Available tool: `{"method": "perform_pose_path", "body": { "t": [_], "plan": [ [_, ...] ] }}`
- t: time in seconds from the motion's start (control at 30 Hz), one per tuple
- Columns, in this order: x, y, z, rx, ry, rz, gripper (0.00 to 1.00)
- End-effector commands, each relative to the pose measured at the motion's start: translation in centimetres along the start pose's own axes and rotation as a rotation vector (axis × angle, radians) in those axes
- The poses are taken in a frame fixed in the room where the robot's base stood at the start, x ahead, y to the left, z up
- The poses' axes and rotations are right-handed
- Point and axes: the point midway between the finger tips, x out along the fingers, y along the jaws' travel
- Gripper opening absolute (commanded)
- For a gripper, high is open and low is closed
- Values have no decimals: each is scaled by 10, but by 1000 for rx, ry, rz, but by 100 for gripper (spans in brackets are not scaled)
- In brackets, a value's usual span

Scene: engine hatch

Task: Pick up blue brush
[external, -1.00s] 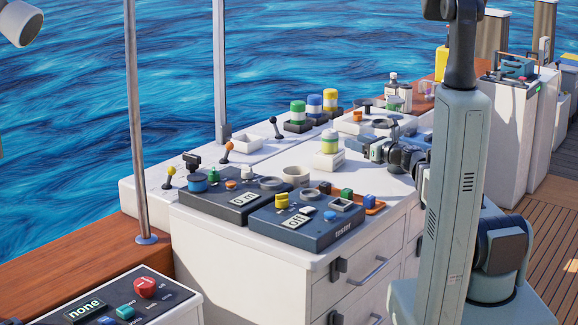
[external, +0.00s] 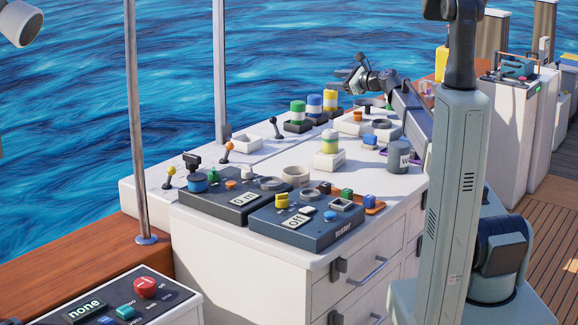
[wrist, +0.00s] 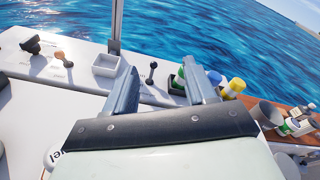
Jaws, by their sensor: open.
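I cannot make out a blue brush for certain in either view. My gripper (external: 342,78) is raised above the far side of the white counter, tilted towards the water. In the wrist view its two fingers (wrist: 162,65) are spread apart with nothing between them. A blue-lidded jar (external: 315,103) stands between a green-lidded jar (external: 298,112) and a yellow-lidded jar (external: 330,100), below and left of my gripper. In the wrist view the right finger partly covers these jars.
A grey canister (external: 399,157) stands at the counter's right edge. Two dark control boxes (external: 305,225) lie at the front. A small white tray (external: 246,141) and black lever (external: 276,128) are at the back left. A metal post (external: 220,70) rises behind.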

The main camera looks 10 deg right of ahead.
Motion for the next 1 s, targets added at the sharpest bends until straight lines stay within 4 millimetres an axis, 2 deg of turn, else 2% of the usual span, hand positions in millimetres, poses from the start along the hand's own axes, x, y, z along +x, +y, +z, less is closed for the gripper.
{"method": "perform_pose_path", "body": {
  "t": [0.03,0.13,0.27,0.37,0.47,0.63,0.8,1.0],
  "plan": [
    [21,-21,1,-39,46,39,55],
    [39,-39,-7,-96,168,130,55],
    [52,-60,-30,-125,364,240,55],
    [51,-74,-53,-114,542,313,55],
    [41,-83,-82,-71,740,370,55],
    [-1,-86,-115,54,1069,405,55],
    [-40,-76,-126,204,1296,388,55],
    [-55,-65,-124,346,1386,362,55]
  ]
}}
